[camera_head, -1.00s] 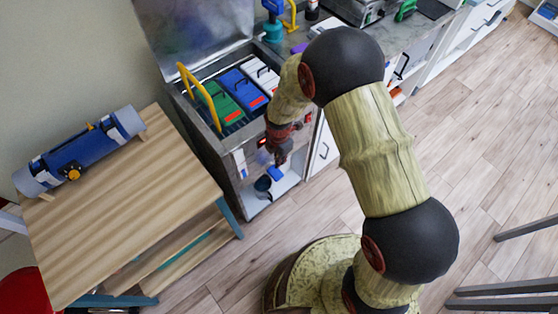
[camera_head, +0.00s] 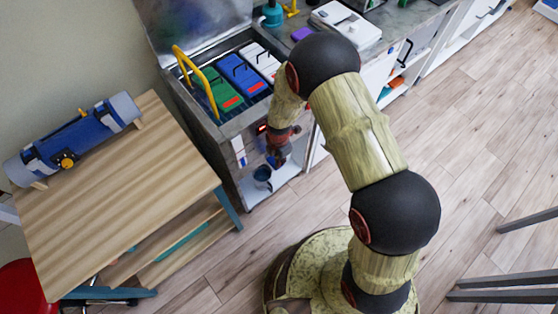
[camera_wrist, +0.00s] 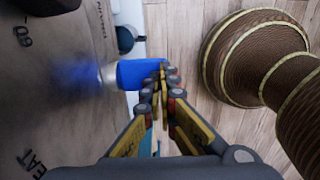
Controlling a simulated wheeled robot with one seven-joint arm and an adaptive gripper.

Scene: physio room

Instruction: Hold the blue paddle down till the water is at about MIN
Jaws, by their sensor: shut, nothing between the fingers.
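The blue paddle (camera_wrist: 142,73) sticks out from the steel tank front in the wrist view. My gripper (camera_wrist: 164,70) is shut and empty, its fingertips at the paddle's outer end; whether they press on it I cannot tell. In the head view my gripper (camera_head: 277,160) is low at the tank's front and mostly hides the paddle. The open steel tank (camera_head: 205,122) holds green, blue and white packs. A pale gauge strip with blue in it (camera_head: 239,151) is on its front; the water level and MIN mark are too small to read.
A dark bucket (camera_head: 262,177) stands on the white low shelf (camera_head: 282,178) under the tank's front. A wooden table (camera_head: 120,190) with a blue roll (camera_head: 75,140) is at the left. A white device (camera_head: 347,22) sits on the counter. The floor at the right is mostly clear.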

